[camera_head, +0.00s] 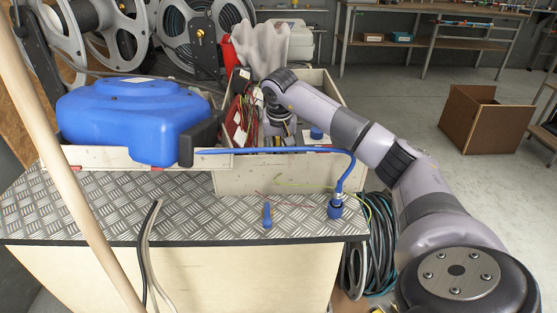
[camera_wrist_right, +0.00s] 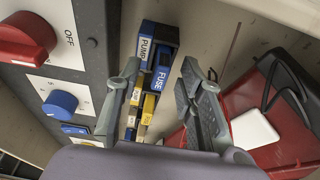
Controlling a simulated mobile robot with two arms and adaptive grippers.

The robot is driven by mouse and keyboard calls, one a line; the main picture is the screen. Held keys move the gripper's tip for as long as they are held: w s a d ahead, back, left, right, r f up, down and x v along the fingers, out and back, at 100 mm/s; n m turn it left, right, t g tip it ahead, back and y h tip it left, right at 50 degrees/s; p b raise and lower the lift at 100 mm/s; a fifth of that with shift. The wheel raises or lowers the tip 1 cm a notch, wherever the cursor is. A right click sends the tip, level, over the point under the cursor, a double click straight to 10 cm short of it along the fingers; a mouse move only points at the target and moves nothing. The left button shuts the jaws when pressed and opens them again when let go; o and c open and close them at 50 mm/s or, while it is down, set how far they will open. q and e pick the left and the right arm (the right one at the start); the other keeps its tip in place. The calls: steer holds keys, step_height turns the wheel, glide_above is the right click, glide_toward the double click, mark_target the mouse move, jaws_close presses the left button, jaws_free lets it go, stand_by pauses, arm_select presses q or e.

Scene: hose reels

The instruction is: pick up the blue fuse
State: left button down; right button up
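In the right wrist view, a small blue block labelled FUSE (camera_wrist_right: 166,60) lies inside a pale crate, against a blue block labelled PUMP (camera_wrist_right: 147,42). My right gripper (camera_wrist_right: 160,70) is open, with one finger on either side of the fuse block in the picture. I cannot tell whether either finger touches it. In the head view, my right gripper (camera_head: 284,132) reaches down into the crate (camera_head: 262,180) on the worktop. The fuse cannot be made out there. My left gripper is not in view.
A dark panel with a red knob (camera_wrist_right: 27,40) and a blue knob (camera_wrist_right: 60,103) stands left of the fingers. Yellow-and-blue pieces (camera_wrist_right: 148,108) lie below the fuse, and a red case (camera_wrist_right: 285,125) lies right.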

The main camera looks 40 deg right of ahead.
steer(key=shift+c, duration=0.4)
jaws_close()
steer(key=shift+r, duration=0.2)
